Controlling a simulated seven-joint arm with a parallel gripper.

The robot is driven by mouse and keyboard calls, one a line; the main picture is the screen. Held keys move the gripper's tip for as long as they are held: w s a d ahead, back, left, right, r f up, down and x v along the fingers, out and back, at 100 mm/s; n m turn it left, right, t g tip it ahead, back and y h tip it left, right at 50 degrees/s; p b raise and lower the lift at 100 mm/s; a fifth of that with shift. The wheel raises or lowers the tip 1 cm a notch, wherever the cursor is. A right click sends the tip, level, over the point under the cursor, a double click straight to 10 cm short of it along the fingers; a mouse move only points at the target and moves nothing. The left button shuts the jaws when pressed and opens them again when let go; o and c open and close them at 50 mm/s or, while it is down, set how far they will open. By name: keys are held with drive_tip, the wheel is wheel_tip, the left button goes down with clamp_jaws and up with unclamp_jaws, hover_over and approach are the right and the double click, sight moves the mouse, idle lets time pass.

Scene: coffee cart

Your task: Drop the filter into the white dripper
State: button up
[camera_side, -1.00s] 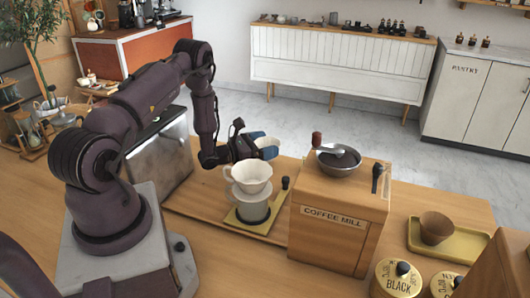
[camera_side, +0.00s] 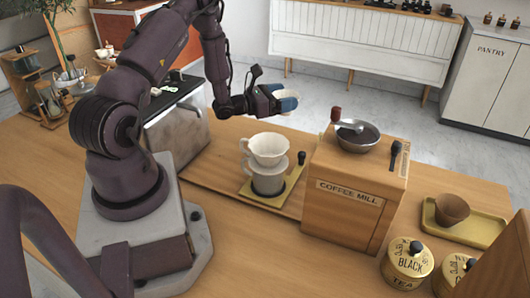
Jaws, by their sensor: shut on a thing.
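The white dripper (camera_side: 268,147) sits upright on a stand with a grey vessel (camera_side: 268,180) below its cone. The stand has a yellow base (camera_side: 272,197) on the wooden board. My gripper (camera_side: 287,101), with blue fingertips, is shut on a pale filter (camera_side: 283,94). It holds the filter in the air, above and slightly right of the dripper in the picture, apart from it. The fingers hide part of the filter. I see nothing in the dripper's opening.
A wooden coffee mill (camera_side: 352,190) with a metal bowl (camera_side: 358,137) and crank stands close to the right of the dripper. A brown cup (camera_side: 452,210) sits on a yellow tray (camera_side: 483,230). A gold canister (camera_side: 407,262) stands at the front right.

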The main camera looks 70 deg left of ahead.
drive_tip(key=s+d+r+m+g+h, duration=0.2)
drive_tip(key=s+d+r+m+h, duration=0.3)
drive_tip(key=d+r+h, duration=0.5)
drive_tip(key=s+d+r+m+g+h, duration=0.35)
drive_tip(key=s+d, duration=0.35)
drive_tip(key=d, duration=0.3)
drive_tip(key=shift+m+t+y, duration=0.25)
drive_tip(key=shift+w+a+f, duration=0.1)
drive_tip(key=shift+a+f, duration=0.05)
drive_tip(key=shift+f, duration=1.25)
drive_tip(key=shift+w+a+f, duration=0.1)
drive_tip(key=shift+f, duration=1.25)
drive_tip(key=o, duration=0.8)
drive_tip(key=shift+c, duration=0.2)
drive_tip(key=shift+v, duration=2.2)
wheel_tip(320, 180, up, 7)
drive_tip(key=shift+s+a, duration=0.15)
drive_tip(key=shift+s, duration=0.1)
